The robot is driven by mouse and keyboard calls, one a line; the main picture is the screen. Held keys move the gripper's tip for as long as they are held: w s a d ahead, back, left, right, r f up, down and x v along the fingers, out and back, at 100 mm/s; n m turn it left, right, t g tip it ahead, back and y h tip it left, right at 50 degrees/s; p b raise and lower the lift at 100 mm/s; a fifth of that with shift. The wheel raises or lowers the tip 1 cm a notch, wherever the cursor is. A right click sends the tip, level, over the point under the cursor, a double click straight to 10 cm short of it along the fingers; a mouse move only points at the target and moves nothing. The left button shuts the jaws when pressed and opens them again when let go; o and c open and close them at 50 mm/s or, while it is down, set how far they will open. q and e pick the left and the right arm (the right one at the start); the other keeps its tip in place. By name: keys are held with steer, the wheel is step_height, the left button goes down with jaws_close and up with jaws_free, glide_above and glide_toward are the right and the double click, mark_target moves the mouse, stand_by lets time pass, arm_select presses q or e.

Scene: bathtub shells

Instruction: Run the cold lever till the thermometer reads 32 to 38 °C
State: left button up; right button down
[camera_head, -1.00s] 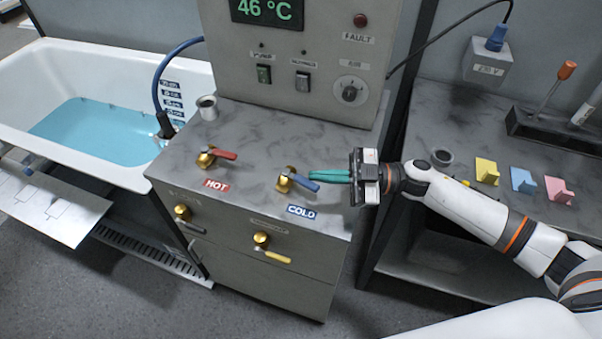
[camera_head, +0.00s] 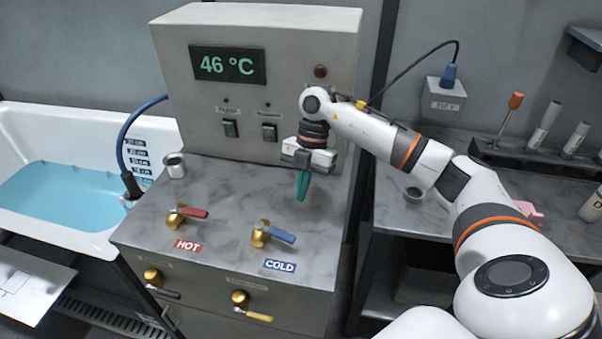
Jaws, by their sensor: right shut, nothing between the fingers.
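The thermometer display (camera_head: 228,66) on the upright grey panel reads 46 °C in green. The cold lever (camera_head: 273,234) has a blue handle on a brass body and sits on the marbled counter above the COLD label (camera_head: 280,266). The hot lever (camera_head: 186,215), with a red handle, is to its left above the HOT label (camera_head: 187,246). My right gripper (camera_head: 302,198) points down with its green fingers shut and empty. It hangs above the counter, behind and to the right of the cold lever, apart from it. My left gripper is not in view.
A white tub (camera_head: 60,190) with blue water is at the left, with a hose (camera_head: 124,140) running into it. Yellow-handled and dark-handled valves are on the cabinet front. A side bench (camera_head: 385,215) is at right.

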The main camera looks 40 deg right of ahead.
mark_target(275, 232)
steer(key=x, duration=0.3)
steer(key=shift+s+a+f+p, duration=0.1)
steer(key=shift+a+f+p, duration=0.1)
steer(key=shift+f+p, duration=0.15)
steer(key=a, duration=0.1)
steer(key=s+a+p, duration=0.1)
steer(key=a, duration=0.1)
steer(key=shift+s+f+p, duration=0.1)
steer(key=shift+s+p, duration=0.05)
steer(key=shift+p, duration=0.15)
steer(key=shift+s+a+f, duration=0.15)
steer(key=shift+s+a, duration=0.05)
steer(key=shift+a, duration=0.15)
